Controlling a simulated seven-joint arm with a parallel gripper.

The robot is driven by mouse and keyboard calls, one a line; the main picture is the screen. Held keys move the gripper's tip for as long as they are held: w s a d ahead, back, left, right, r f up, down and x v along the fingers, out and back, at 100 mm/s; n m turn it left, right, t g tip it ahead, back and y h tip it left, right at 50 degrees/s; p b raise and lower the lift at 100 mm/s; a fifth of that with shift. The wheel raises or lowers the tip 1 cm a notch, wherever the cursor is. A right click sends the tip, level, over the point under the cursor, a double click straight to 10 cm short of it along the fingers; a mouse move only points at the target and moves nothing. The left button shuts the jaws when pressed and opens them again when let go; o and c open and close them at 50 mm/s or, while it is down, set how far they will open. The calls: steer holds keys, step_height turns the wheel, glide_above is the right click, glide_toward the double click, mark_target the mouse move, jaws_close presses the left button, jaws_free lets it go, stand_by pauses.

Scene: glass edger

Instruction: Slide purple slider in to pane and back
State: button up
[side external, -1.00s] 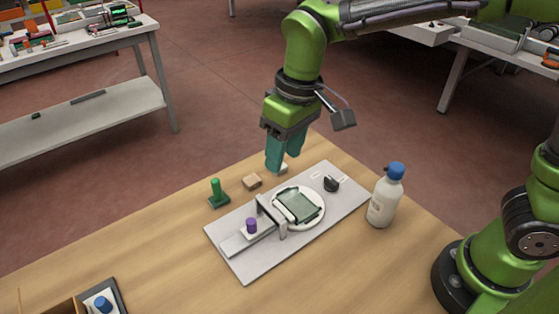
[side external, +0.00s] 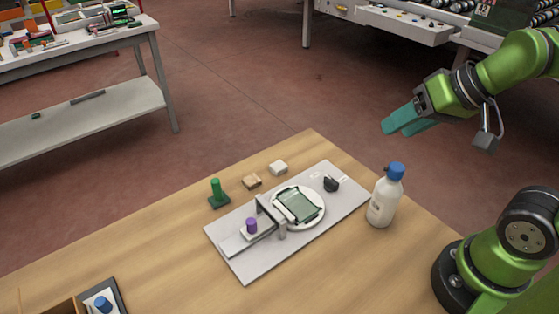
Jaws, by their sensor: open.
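The purple slider (side external: 251,225) is a purple knob on a white block. It sits on the rail (side external: 234,244) at the left part of the grey base plate (side external: 336,217). The glass pane (side external: 299,205) is a greenish square on a round white turntable (side external: 319,221), right of the slider. A grey bracket (side external: 266,209) stands between slider and pane. The slider block is apart from the pane. My gripper (side external: 393,128), with teal fingers, is up in the air at the right, beyond the bottle and well away from the slider. It is open and holds nothing visible.
A white bottle with a blue cap (side external: 385,198) stands right of the plate. A black knob (side external: 331,184) is on the plate. Behind it are a green-handled stamp (side external: 217,193), a tan block (side external: 251,181) and a white block (side external: 278,167).

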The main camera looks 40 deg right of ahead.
steer(key=shift+c, duration=0.6)
steer(key=shift+a+f, duration=0.2)
steer(key=shift+a, duration=0.1)
steer(key=shift+c, duration=0.8)
steer(key=n+g+h, duration=0.2)
steer(key=n+g, duration=0.5)
steer(key=n, duration=0.2)
glide_above(251, 221)
step_height(251, 221, down, 4)
step_height(251, 221, down, 16)
steer(key=shift+f, duration=0.25)
jaws_close()
